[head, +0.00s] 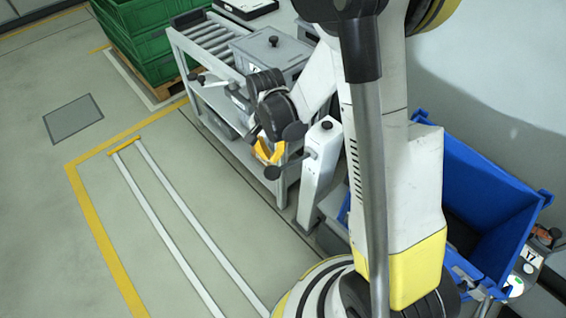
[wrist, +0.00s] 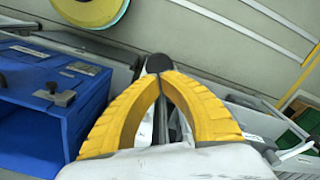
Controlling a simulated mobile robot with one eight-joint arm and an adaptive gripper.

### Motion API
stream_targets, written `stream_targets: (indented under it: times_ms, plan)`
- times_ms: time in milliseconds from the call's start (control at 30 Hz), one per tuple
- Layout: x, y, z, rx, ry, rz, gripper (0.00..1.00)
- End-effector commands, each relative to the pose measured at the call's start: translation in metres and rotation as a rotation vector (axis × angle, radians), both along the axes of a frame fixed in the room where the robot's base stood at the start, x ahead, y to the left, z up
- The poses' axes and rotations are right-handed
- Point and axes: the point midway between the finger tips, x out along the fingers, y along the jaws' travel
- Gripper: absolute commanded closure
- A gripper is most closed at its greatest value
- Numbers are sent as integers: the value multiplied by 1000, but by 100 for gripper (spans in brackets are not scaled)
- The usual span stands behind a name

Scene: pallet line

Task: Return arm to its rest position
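My gripper (head: 267,152) has yellow fingers and hangs at the end of my bent arm, in front of the grey workbench in the head view. In the wrist view the two ridged yellow fingers of my gripper (wrist: 160,80) curve inward and their tips come together. Nothing shows held between them. A dark round shape and a narrow dark strip show behind the tips; I cannot tell what they are. My arm hides part of the bench and the wall behind it.
The grey workbench (head: 208,85) has rollers and a grey lidded box (head: 270,55) on top. Green crates (head: 150,45) stand on a pallet at the back left. A blue bin (head: 490,205) stands at the right. The floor at the left is clear, with yellow and white lines.

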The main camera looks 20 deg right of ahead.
Motion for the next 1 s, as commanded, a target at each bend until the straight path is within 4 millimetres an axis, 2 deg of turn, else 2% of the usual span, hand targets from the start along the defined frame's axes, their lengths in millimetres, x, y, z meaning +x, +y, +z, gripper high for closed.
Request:
stream_targets:
  times_ms: [367,467,567,667,800,1000]
  plan:
    - [0,0,0,0,-1,1,100]
    - [-1,0,9,0,-16,17,100]
    - [-5,0,35,-1,-57,67,100]
    - [-13,-1,72,-8,-124,144,100]
    - [-31,-1,122,-30,-230,270,100]
    - [-67,-2,175,-86,-378,446,100]
